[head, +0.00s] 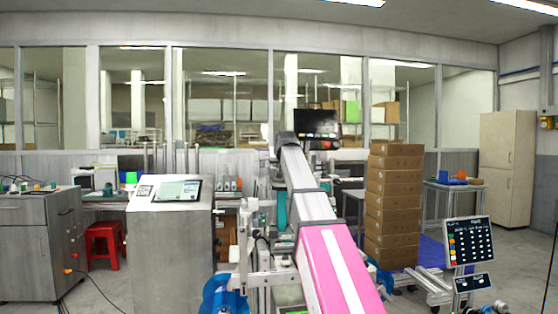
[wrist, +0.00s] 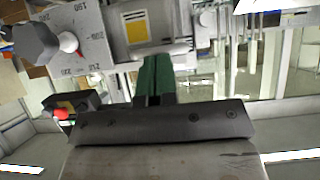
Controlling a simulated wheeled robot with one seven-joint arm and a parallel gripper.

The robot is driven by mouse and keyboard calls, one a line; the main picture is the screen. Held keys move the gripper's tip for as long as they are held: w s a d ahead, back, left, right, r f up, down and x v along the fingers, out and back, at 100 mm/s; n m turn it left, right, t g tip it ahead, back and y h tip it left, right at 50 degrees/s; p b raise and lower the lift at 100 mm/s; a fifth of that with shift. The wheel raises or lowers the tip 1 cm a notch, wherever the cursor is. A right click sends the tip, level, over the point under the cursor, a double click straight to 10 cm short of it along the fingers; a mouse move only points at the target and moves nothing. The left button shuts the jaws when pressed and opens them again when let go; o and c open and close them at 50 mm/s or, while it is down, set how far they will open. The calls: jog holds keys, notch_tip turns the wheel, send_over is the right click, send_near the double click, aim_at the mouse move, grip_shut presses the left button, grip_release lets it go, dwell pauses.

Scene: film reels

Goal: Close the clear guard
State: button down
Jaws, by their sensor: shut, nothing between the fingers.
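My gripper (wrist: 156,64) shows in the wrist view as green fingers held together beyond a dark bar with screws. Nothing is between them. The fingertips are in front of a pale machine face. I cannot pick out the clear guard for certain in either view, nor whether it is open or touched. In the head view my pink and white arm covers much of the machine (head: 256,255), and my gripper cannot be made out there.
In the wrist view, a dial (wrist: 68,42) and a dark grey knob (wrist: 35,45) are left of my fingers. In the head view, stacked cartons (head: 394,205) stand right of my arm, a grey console (head: 170,250) left, and a screen panel (head: 469,241) at the lower right.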

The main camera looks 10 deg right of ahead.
send_near(279, 188)
jog(key=f, duration=0.1)
jog(key=w+f, duration=0.1)
jog(key=f, duration=0.1)
jog(key=w+a+f, duration=0.1)
jog(key=shift+f, duration=0.4)
jog(key=shift+r, duration=0.1)
